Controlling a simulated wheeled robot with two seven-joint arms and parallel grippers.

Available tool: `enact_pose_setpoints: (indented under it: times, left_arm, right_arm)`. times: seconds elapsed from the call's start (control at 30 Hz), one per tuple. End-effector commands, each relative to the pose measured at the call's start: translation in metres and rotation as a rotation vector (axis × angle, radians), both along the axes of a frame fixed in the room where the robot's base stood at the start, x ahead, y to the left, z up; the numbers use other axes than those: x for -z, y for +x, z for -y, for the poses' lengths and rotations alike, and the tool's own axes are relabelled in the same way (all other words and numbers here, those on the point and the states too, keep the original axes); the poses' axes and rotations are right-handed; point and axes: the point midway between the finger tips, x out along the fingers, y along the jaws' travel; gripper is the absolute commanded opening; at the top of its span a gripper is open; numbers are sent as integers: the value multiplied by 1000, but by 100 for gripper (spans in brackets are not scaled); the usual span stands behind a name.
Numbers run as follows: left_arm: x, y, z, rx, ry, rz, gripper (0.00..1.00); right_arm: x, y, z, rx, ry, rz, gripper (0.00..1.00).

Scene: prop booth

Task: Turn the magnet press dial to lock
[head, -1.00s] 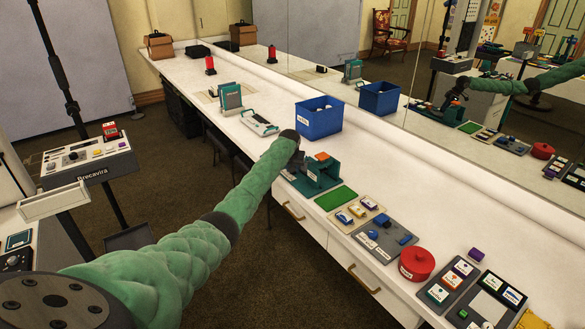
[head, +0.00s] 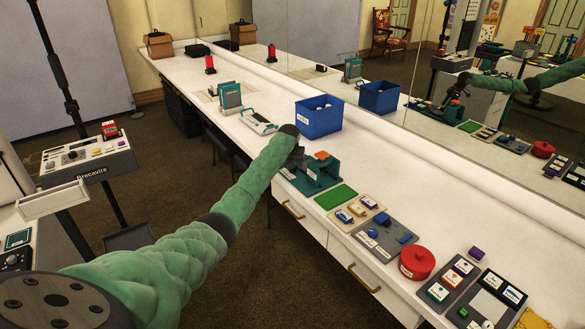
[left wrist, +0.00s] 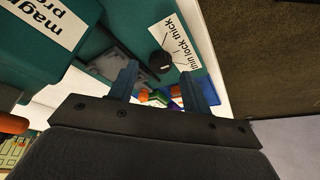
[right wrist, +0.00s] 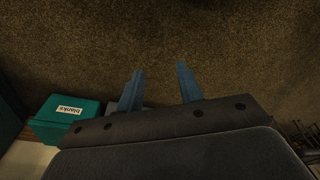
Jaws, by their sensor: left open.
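The teal magnet press (head: 325,176) stands on the white counter with an orange part on top. The left wrist view shows its label "magnet pr..." (left wrist: 47,22) and its black round dial (left wrist: 160,60) beside a white strip marked "thin lock thick" (left wrist: 180,50). Which mark the dial points to is too small to tell. My left gripper (left wrist: 158,75) is open, its fingers apart and empty, with the dial just beyond the fingertips and between them in the picture. In the head view my left gripper (head: 294,160) is by the press's near side. My right gripper (right wrist: 160,70) is open and empty over carpet.
A blue bin (head: 318,118) stands behind the press. A green mat (head: 335,196), trays of small parts (head: 386,234) and a red round tin (head: 417,263) lie to its right. A teal box labelled "blanks" (right wrist: 68,120) shows in the right wrist view.

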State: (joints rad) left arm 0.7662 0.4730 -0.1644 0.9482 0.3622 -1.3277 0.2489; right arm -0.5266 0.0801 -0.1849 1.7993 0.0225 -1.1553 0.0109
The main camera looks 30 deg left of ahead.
Motion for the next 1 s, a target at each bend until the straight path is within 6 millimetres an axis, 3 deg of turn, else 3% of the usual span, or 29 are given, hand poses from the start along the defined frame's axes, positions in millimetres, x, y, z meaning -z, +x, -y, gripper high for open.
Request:
enact_pose_setpoints:
  times: [0.1, 0.4, 1.0]
  left_arm:
    - [-16, -6, 3, 0, 1, 4, 48]
    - [-48, -19, 8, 1, 1, 2, 48]
    - [-54, -20, 9, 0, 0, 1, 48]
  right_arm:
    - [-26, 7, -3, 0, 5, 12, 36]
    - [-60, 14, -8, 0, 12, 16, 36]
    - [-65, 15, -8, 0, 14, 15, 36]
